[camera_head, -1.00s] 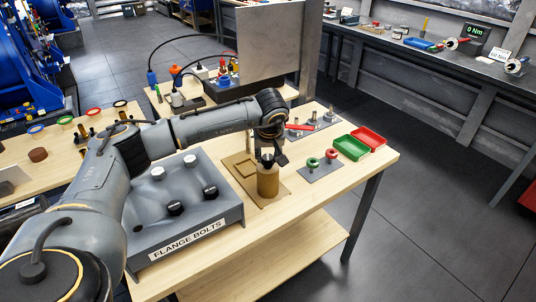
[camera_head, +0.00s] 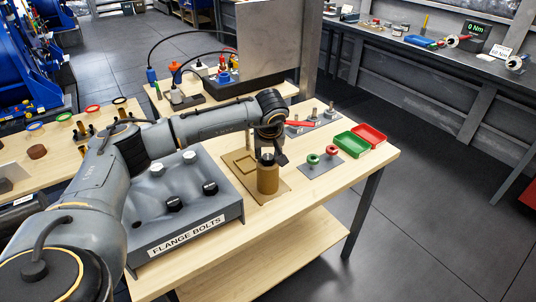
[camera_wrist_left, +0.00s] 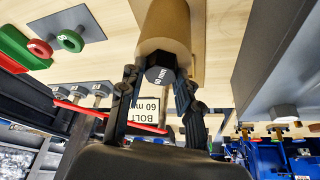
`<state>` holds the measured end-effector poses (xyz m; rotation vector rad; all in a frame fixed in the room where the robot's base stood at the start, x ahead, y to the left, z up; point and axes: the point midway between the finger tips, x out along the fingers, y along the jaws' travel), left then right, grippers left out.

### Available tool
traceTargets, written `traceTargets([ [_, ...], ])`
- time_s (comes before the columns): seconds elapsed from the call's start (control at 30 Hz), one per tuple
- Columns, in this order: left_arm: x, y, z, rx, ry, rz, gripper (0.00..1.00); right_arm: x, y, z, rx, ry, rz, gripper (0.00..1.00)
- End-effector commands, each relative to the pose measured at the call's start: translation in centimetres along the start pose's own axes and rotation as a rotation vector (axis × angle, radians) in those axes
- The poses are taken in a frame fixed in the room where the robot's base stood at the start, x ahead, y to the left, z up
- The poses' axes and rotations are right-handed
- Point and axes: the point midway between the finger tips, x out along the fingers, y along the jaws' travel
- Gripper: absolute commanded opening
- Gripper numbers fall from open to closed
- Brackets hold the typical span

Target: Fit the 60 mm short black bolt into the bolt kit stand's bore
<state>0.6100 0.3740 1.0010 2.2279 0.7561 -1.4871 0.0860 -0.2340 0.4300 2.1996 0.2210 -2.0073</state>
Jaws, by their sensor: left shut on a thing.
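The short black bolt (camera_wrist_left: 160,74) shows its hexagonal head, marked 60 mm, in the left wrist view. My left gripper (camera_wrist_left: 158,100) is shut on it, with a finger on each side of the head. The bolt kit stand is a tan upright cylinder (camera_head: 268,182) on a tan base plate. It also shows in the left wrist view (camera_wrist_left: 165,28), right behind the bolt head. The head is at the stand's top, over the bore. The shank and bore are hidden, so I cannot tell how deep the bolt sits. My right gripper is not in view.
A grey flange bolts block (camera_head: 150,240) with several bolts stands left of the stand. To the right are a plate with red and green rings (camera_head: 320,168), a green tray (camera_head: 351,146) and a red tray (camera_head: 370,136). A white bolt label (camera_wrist_left: 148,110) stands behind the gripper.

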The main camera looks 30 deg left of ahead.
Motion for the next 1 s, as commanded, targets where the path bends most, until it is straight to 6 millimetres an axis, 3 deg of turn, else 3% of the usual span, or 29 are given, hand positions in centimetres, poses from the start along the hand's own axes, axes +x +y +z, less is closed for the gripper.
traceTargets([
  [0.07,-0.1,0.0,-0.1,0.000,0.001,0.001,0.00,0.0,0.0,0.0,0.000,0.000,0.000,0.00],
  [0.1,-0.1,0.0,-0.1,0.000,0.001,0.001,0.36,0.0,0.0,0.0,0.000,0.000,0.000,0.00],
  [0.23,-0.1,0.0,-0.1,0.000,0.001,0.001,0.60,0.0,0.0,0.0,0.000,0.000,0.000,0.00],
  [0.63,-0.7,0.0,-0.1,0.000,0.001,0.001,0.60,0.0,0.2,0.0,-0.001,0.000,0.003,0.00],
  [1.0,-8.0,0.0,-0.1,0.000,0.004,0.003,0.60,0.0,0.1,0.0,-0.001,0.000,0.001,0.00],
])
